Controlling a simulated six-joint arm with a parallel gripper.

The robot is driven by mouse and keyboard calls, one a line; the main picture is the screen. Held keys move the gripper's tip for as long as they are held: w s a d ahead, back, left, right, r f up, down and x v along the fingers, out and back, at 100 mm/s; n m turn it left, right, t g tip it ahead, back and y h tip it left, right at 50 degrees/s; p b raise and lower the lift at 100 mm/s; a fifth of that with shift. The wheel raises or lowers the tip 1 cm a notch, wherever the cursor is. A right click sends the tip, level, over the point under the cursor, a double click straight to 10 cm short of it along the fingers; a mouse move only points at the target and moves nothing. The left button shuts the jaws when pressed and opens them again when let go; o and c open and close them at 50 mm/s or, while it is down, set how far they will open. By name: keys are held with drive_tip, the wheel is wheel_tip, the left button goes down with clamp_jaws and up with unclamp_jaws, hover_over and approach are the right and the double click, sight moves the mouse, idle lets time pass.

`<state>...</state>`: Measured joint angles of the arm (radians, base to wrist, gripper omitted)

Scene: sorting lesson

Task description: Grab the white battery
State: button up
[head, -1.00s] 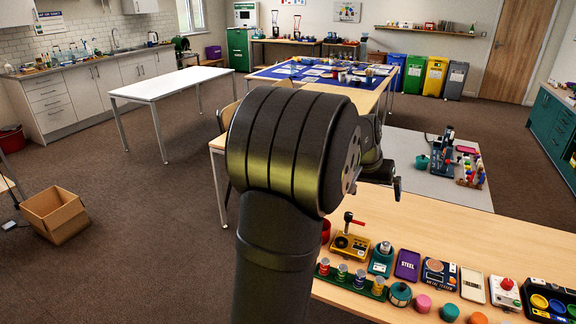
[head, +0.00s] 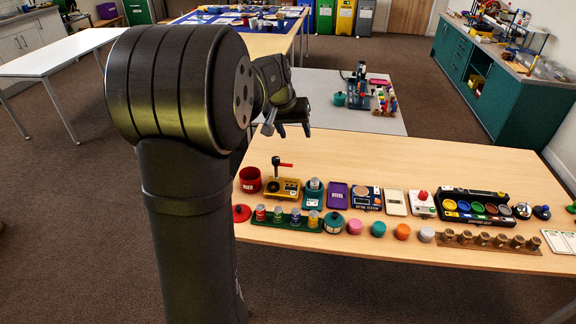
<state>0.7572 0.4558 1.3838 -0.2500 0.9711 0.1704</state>
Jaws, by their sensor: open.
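I cannot clearly make out a white battery in the head view. A green rack (head: 287,222) near the table's front left holds several small can-like pieces with coloured sides and pale tops. A small pale grey piece (head: 315,184) sits on a teal stand (head: 313,197) behind the rack; I cannot tell what it is. A pale lilac-grey round piece (head: 427,234) stands in the front row. My gripper (head: 295,131) is open and appears empty. It is raised over the back left of the table, apart from these pieces.
The wooden table (head: 400,158) is clear at the back. A red pot (head: 250,180), a yellow device (head: 283,188), a purple tray (head: 337,196), a scale (head: 367,197) and a black tray with coloured cups (head: 475,205) stand in a row. A wooden rack (head: 490,244) lies at front right.

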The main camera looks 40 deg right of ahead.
drive_tip(key=shift+d, duration=0.1)
drive_tip(key=m+g+y, duration=0.1)
drive_tip(key=m+y, duration=0.2)
drive_tip(key=m, duration=0.6)
hover_over(315, 179)
drive_tip(key=f, duration=2.2)
drive_tip(key=shift+a, duration=0.2)
wheel_tip(315, 179, down, 5)
drive_tip(key=shift+f, duration=0.15)
drive_tip(key=c, duration=1)
drive_tip(key=shift+c, duration=0.7)
